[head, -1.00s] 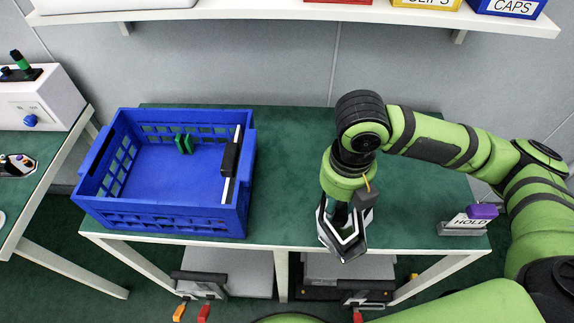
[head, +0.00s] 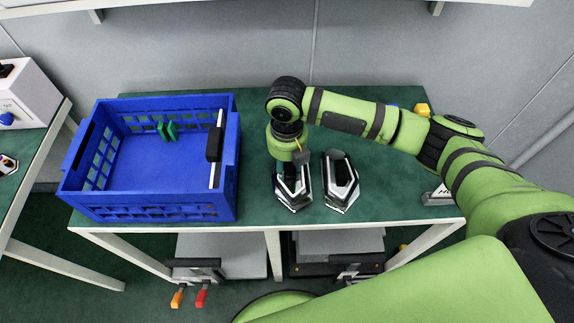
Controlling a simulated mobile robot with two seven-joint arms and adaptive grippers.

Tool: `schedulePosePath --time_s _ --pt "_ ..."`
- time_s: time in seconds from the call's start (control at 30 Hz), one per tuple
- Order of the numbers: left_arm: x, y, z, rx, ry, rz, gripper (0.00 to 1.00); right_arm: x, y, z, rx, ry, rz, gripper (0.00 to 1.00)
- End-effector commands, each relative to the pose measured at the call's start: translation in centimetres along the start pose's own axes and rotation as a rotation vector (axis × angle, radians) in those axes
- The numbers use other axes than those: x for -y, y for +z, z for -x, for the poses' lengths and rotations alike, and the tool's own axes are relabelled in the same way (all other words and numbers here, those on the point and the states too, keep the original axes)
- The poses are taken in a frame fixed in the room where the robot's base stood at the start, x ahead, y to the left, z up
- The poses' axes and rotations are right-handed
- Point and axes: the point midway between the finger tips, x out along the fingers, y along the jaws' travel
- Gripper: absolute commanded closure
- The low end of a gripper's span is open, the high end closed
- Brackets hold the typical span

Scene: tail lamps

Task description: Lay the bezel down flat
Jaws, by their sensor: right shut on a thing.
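My right gripper (head: 293,172) points down over the middle of the green table and is shut on the bezel (head: 293,204). The bezel is a silver and black angular frame, partly hidden by the gripper. It is low, close to the table top; I cannot tell whether it touches or how far it tilts. A lamp body (head: 341,182) with a silver rim and dark middle stands just right of it on the table, with a narrow gap between them. My left gripper is not in view.
The strip between crate and gripper is clear.

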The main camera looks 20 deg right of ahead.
Motion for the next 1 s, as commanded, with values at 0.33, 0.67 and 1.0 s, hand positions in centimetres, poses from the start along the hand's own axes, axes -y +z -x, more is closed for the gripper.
schedulePosePath --time_s 0.33,0.67,1.0 --pt "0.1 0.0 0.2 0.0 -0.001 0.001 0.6 0.0 0.0 -1.5 0.001 0.002 0.001 0.93" --pt "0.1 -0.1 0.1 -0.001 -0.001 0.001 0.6 0.0 -0.1 -1.8 0.0 0.001 0.001 0.37" --pt "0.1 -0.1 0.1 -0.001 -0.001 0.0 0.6 -0.1 0.0 -0.7 0.002 0.003 0.001 0.37"
